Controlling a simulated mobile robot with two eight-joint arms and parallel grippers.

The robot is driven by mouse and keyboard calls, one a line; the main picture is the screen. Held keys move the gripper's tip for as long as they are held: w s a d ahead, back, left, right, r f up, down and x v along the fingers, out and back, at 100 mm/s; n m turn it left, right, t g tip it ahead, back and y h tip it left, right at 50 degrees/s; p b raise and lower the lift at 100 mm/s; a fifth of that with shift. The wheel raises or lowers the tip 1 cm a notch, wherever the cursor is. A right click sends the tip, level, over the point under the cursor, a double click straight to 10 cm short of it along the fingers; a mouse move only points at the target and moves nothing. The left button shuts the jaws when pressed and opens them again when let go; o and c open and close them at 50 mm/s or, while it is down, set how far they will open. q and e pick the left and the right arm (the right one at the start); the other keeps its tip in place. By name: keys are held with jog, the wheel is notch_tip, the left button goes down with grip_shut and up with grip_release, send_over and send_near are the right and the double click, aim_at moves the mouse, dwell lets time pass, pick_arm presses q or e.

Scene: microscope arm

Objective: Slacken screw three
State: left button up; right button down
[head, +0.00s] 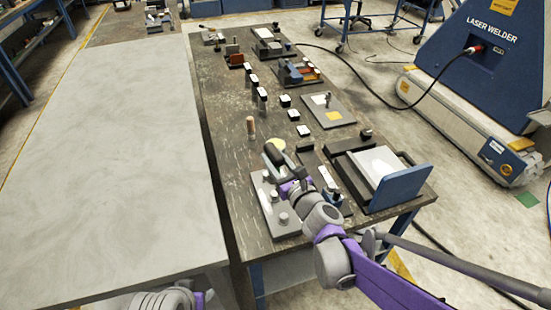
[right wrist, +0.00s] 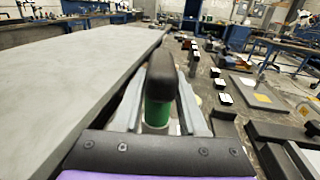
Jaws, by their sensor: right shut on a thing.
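My right gripper (head: 284,172) is shut on a driver-like tool with a black and green handle (right wrist: 158,92). In the head view the tool's handle (head: 273,154) sticks up at a tilt over the far end of a grey plate (head: 286,232). The plate lies near the front left of the dark workbench and carries several round metal screws, one near its front (head: 283,217) and one behind it (head: 275,196). I cannot tell which is screw three, and the tool's tip is hidden. My left gripper (head: 168,301) is partly in view at the bottom edge, its fingers unclear.
A press-like fixture with a blue plate (head: 397,188) stands right of the grey plate. A wooden peg (head: 250,126), several small black-and-white blocks (head: 294,115) and a flat plate with a yellow square (head: 345,121) lie beyond. The pale table (head: 110,170) at left is bare.

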jog(key=shift+s, duration=0.1)
jog(key=shift+f, duration=0.1)
jog(key=shift+f+b, duration=1.85)
jog(key=shift+f, duration=0.6)
jog(key=shift+f+b, duration=1.1)
jog(key=shift+f, duration=0.5)
